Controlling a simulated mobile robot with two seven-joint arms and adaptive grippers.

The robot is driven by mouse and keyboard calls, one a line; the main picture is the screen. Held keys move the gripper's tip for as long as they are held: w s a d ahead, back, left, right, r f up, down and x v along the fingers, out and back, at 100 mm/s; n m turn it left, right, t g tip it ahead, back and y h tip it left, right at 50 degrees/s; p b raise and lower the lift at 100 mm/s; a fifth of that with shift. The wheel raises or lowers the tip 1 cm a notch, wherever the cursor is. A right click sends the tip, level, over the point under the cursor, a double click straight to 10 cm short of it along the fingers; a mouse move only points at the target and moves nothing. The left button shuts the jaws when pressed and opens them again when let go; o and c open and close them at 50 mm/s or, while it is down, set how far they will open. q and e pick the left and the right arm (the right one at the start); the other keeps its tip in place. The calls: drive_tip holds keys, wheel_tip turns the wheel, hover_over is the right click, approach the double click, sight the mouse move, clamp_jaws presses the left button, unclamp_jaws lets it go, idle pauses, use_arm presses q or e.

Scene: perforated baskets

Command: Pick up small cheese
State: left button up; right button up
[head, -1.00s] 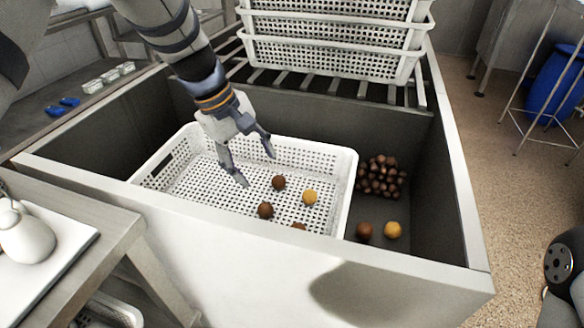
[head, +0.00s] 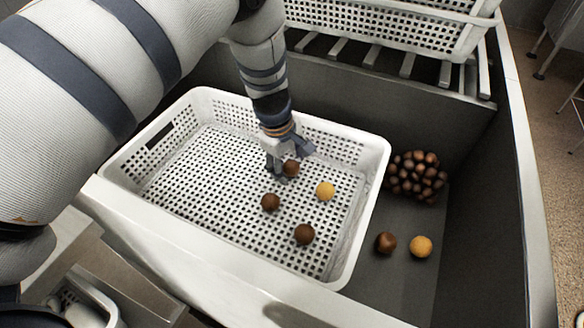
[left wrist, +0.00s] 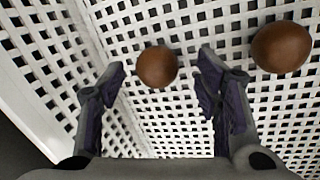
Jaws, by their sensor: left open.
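Small round balls, which look like the cheeses, lie in the white perforated basket (head: 215,225). A yellow ball (head: 325,190) and brown balls (head: 270,202) and (head: 304,234) lie on its floor. Another brown ball (head: 291,168) is at my left gripper (head: 295,163). My left gripper points down and is open. In the left wrist view this brown ball (left wrist: 157,67) sits between the spread fingertips, with gaps on both sides. A second brown ball (left wrist: 281,47) lies to the right, outside the fingers. My right gripper is not in view.
The basket stands in a grey metal bin (head: 470,200) with high walls. Beside the basket lie a brown ball (head: 386,242), a yellow ball (head: 421,246) and a brown heap (head: 415,177). Stacked white baskets (head: 390,25) stand on a slatted rack behind.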

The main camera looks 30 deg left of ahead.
use_arm(q)
drive_tip(key=shift+x, duration=0.95)
drive_tip(key=shift+w+r, duration=0.1)
drive_tip(key=shift+w, duration=0.05)
drive_tip(key=c, duration=1.2)
